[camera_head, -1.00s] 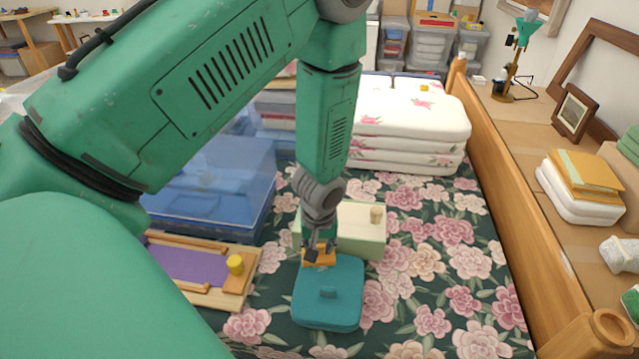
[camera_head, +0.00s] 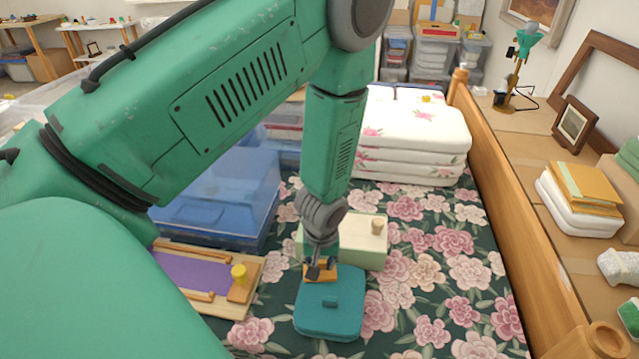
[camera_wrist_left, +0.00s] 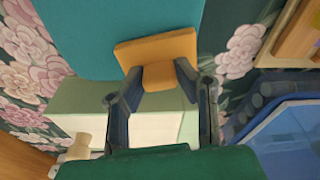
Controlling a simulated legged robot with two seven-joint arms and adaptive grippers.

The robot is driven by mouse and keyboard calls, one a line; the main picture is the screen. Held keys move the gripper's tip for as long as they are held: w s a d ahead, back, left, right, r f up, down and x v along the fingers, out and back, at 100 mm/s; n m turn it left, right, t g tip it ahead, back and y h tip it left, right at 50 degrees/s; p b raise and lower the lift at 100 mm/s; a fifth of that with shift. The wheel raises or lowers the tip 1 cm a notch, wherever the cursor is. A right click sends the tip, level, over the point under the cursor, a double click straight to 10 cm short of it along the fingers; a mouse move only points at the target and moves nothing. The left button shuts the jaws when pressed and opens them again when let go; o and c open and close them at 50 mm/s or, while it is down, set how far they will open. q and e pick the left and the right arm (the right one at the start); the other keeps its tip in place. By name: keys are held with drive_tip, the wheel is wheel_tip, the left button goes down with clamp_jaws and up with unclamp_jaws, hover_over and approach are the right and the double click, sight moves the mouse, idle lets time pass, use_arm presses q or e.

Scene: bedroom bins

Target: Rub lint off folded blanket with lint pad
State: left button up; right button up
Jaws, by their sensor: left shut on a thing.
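My left gripper (camera_head: 321,264) is shut on an orange pad (camera_head: 322,274) by its raised grip. In the left wrist view, the fingers (camera_wrist_left: 158,78) close on both sides of the grip of the pad (camera_wrist_left: 155,46). The pad is at the far edge of a teal, rounded, flat item (camera_head: 330,317), which looks like the folded blanket. The teal item (camera_wrist_left: 110,20) fills the top of the wrist view. I cannot tell whether the pad presses on it. My right gripper is not in view.
A pale green box (camera_head: 365,245) with a wooden knob stands just behind the pad. A blue bin (camera_head: 215,195) and a wooden tray with purple cloth (camera_head: 195,272) lie to the left. White folded bedding (camera_head: 415,140) is behind. The floral bed is clear on the right.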

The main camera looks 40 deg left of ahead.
use_arm(q)
drive_tip(key=shift+w+a+f, duration=0.1)
drive_tip(key=shift+w+a, duration=0.35)
drive_tip(key=shift+w, duration=0.3)
drive_tip(key=shift+a+r+p, duration=0.1)
drive_tip(key=shift+r+p, duration=0.2)
drive_tip(key=shift+p, duration=0.05)
wheel_tip(320, 180, up, 4)
drive_tip(key=p, duration=0.4)
drive_tip(key=shift+r, duration=0.15)
drive_tip(key=shift+r+p, duration=0.55)
drive_tip(key=shift+r, duration=0.05)
